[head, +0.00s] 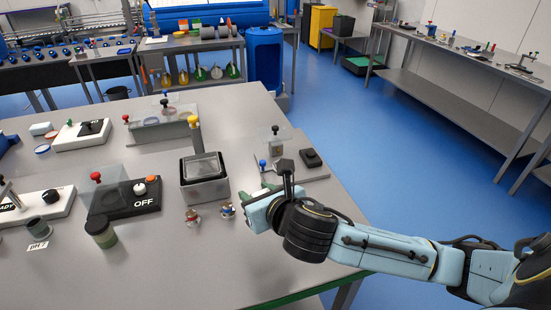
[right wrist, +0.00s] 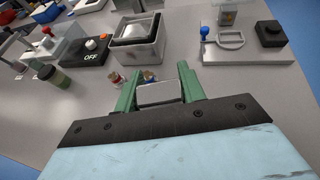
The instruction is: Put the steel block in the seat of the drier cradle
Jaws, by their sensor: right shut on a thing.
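My right gripper (head: 262,193) is low over the right part of the grey table. In the right wrist view its green fingers (right wrist: 157,82) are shut on a silver-grey block (right wrist: 160,94), which looks like the steel block. The head view mostly hides the block behind the hand. Ahead and to the right of the gripper is a light plate (right wrist: 250,57) bearing a ring-shaped holder (right wrist: 231,40), a blue knob (right wrist: 207,32) and a black block (right wrist: 271,33). This may be the drier cradle; I cannot tell surely. The holder's ring looks empty. My left gripper is not in view.
A grey box with a clear top (head: 205,190) stands left of the gripper. Two small knobbed pieces (head: 193,216) (head: 227,210) lie close beside the hand. A black OFF switch box (head: 135,199) and a dark jar (head: 101,231) are further left. The table's front middle is clear.

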